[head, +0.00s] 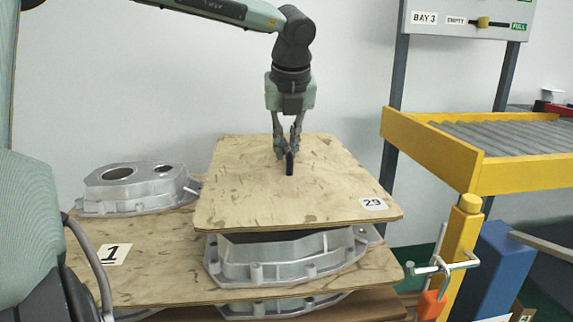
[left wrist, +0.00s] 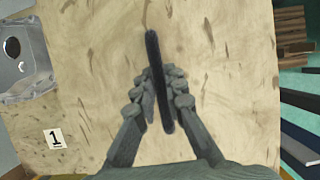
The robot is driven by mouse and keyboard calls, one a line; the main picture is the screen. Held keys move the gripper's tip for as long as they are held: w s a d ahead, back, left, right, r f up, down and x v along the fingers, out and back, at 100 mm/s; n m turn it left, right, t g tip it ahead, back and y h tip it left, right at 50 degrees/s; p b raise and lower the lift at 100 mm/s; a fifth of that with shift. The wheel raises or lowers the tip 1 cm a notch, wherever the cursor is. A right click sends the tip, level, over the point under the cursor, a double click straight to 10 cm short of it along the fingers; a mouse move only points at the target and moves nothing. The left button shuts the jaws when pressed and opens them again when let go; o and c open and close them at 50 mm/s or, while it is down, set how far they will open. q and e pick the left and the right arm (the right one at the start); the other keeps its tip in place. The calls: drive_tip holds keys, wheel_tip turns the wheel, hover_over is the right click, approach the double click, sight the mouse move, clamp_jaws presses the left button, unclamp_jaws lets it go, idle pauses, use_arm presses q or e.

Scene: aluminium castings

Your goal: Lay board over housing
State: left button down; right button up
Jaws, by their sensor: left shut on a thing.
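A plywood board marked 29 (head: 245,190) lies level above a silver cast housing (head: 290,258) in the head view. A dark strip between them leaves it unclear whether they touch. My left gripper (head: 289,155) comes down from above, shut on the black handle (head: 290,168) at the middle of the board. In the left wrist view the handle (left wrist: 158,75) runs between the fingers of the gripper (left wrist: 160,88), and the board (left wrist: 220,60) fills most of the picture. The top of the housing is hidden under the board. My right gripper is not in view.
A lower board marked 1 (head: 150,255) carries the housing and a second casting (head: 137,188) at the left. More castings show below it. A yellow-framed roller conveyor (head: 435,146), a blue post (head: 500,270) and a clamp (head: 440,268) stand at the right.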

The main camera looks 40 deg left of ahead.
use_arm(q)
wheel_tip(320, 180, down, 3)
drive_tip(key=shift+f, duration=0.15)
drive_tip(key=shift+w+f, duration=0.1)
drive_tip(key=shift+f, duration=0.2)
drive_tip(key=c, duration=1.6)
unclamp_jaws()
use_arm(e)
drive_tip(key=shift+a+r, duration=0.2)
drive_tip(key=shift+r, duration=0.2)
use_arm(q)
drive_tip(key=v, duration=1)
drive_tip(key=shift+d+r, duration=0.2)
drive_tip(key=shift+r, duration=0.15)
drive_tip(key=shift+s+d+r, duration=0.2)
drive_tip(key=shift+s+r, duration=0.05)
drive_tip(key=shift+r, duration=0.25)
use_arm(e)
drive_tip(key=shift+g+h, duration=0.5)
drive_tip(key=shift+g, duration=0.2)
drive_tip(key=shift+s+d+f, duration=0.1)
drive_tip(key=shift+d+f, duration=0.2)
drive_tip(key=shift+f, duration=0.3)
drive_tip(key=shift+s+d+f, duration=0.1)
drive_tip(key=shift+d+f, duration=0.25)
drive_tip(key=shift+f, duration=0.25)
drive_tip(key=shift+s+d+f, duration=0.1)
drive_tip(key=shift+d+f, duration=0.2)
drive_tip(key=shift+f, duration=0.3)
